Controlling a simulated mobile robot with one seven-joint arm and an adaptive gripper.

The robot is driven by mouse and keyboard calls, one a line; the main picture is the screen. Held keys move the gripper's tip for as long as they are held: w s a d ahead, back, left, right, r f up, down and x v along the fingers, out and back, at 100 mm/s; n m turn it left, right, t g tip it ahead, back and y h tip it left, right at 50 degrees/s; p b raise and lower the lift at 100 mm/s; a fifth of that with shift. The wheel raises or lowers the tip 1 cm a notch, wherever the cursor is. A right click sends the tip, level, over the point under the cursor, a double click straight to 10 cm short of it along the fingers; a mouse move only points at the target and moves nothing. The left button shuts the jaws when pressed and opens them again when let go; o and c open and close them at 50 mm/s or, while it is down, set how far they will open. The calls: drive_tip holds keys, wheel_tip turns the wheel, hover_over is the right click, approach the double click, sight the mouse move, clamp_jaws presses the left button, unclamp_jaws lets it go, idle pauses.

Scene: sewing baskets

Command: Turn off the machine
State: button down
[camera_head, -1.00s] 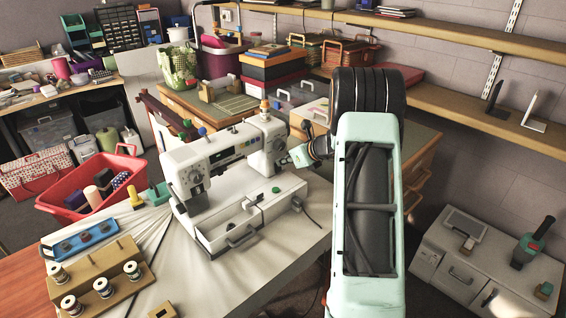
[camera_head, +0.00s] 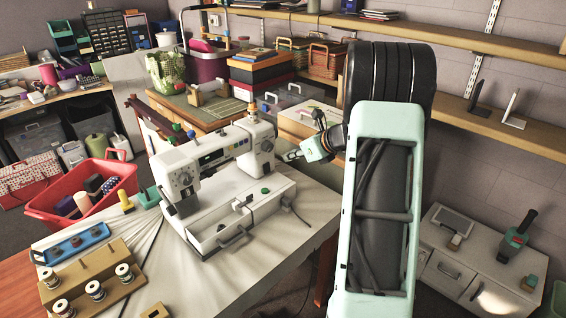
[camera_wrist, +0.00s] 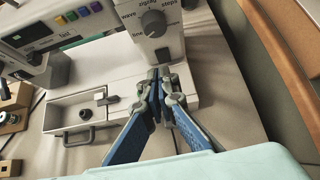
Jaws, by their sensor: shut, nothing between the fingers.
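The white sewing machine (camera_head: 215,160) stands on the white table, its right end towards my arm. In the wrist view, the machine's near end has a grey dial (camera_wrist: 154,24) with printed words, and a row of coloured buttons (camera_wrist: 78,14) is at upper left. My gripper (camera_head: 288,156) is just right of the machine's right end. In the wrist view, my gripper (camera_wrist: 160,82) is shut and empty, in front of the machine's base below the dial. Contact cannot be told.
An open tray with a handle (camera_head: 230,238) is at the machine's front. A brown spool rack (camera_head: 95,275) and blue tray (camera_head: 72,243) lie left on the table. A red basket (camera_head: 85,195) stands behind them. A dark cable (camera_head: 293,210) runs off to the right.

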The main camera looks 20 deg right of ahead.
drive_tip(key=shift+s+d+r, duration=0.2)
drive_tip(key=shift+s+r, duration=0.4)
drive_tip(key=shift+r, duration=0.25)
